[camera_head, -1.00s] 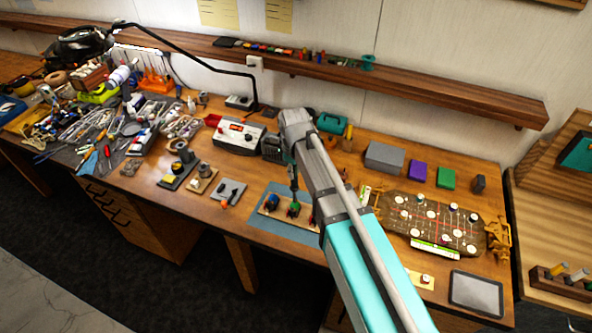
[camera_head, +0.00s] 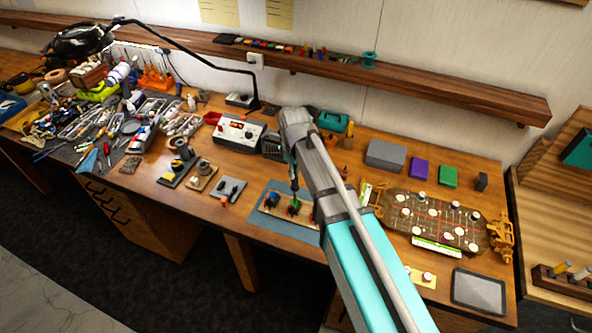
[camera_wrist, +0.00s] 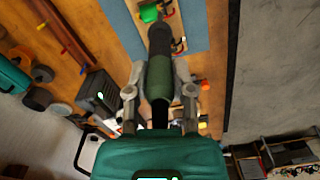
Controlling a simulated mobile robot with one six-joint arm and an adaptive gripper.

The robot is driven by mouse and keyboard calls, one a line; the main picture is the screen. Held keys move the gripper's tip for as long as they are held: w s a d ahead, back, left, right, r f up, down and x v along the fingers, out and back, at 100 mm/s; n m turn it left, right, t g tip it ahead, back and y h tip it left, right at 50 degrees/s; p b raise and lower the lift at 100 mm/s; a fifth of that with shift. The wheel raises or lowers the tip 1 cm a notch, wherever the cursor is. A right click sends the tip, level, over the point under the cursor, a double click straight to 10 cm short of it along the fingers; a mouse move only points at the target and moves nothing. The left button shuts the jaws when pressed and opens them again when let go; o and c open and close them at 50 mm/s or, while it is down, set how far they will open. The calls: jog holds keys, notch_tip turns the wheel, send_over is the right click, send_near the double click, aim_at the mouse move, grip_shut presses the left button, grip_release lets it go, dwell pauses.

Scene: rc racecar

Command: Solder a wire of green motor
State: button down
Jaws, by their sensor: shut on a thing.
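The green motor (camera_head: 295,206) sits on a light wooden board (camera_head: 268,211) on a blue mat (camera_head: 258,234), with a blue motor (camera_head: 272,199) to its left. My gripper (camera_wrist: 161,86) is shut on a soldering iron (camera_wrist: 159,76) with a dark green and black grip. In the head view the iron points down just above the green motor. In the wrist view the iron's front end reaches close to the green motor (camera_wrist: 149,13). Whether the tip touches a wire cannot be told. My arm hides the board's right end in the head view.
A soldering station (camera_head: 236,133) with a red display stands behind the mat. Small stands and a grey pad (camera_head: 229,189) lie to the left. A brown circuit-like board (camera_head: 435,222) lies to the right of my arm. The left end of the bench is cluttered.

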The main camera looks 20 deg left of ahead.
jog(key=shift+f+b, duration=1.1)
jog(key=shift+f, duration=0.05)
dwell(6.8)
